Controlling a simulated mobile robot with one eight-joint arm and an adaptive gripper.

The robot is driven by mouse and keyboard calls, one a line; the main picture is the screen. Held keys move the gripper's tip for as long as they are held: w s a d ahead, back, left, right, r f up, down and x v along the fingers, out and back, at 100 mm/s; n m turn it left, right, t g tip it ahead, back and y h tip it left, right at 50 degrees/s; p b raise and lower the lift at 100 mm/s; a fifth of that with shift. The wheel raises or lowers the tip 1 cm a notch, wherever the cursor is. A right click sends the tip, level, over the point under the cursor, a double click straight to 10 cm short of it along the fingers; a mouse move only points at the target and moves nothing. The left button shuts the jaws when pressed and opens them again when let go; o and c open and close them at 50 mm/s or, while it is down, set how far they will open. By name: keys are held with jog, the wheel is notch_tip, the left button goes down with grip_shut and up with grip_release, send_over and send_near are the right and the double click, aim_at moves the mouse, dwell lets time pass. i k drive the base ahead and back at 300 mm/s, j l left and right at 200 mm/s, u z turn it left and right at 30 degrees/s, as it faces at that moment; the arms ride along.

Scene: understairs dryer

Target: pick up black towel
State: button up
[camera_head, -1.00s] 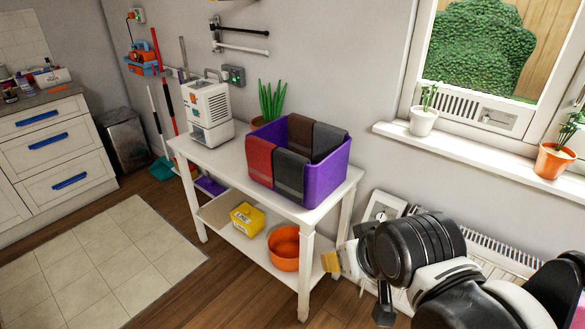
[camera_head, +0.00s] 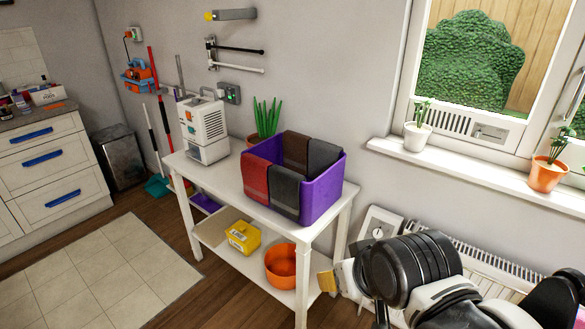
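A purple bin (camera_head: 322,194) stands on the white table, with several folded towels hung over its rims. A black or dark grey towel (camera_head: 285,191) hangs over the front side, right of a red towel (camera_head: 255,178). Behind them are a brown towel (camera_head: 296,149) and another dark grey towel (camera_head: 322,156); I cannot tell surely which dark one is the black towel. My gripper (camera_head: 340,281) is at the lower right, beside the table's right end, below and apart from the bin. My arm partly hides it, so its opening is unclear.
The white table (camera_head: 226,187) also holds a white appliance (camera_head: 203,125) and a green plant (camera_head: 266,118). Its lower shelf holds a yellow box (camera_head: 243,237) and an orange bowl (camera_head: 281,265). A radiator (camera_head: 490,265) and windowsill (camera_head: 470,178) with potted plants are at right.

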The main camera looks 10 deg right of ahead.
aim_at(284, 184)
jog(key=i+j+z, duration=0.25)
jog(key=i+j, duration=0.2)
jog(key=i+j+z, duration=0.3)
jog(key=i+j, duration=0.2)
jog(key=i, duration=0.05)
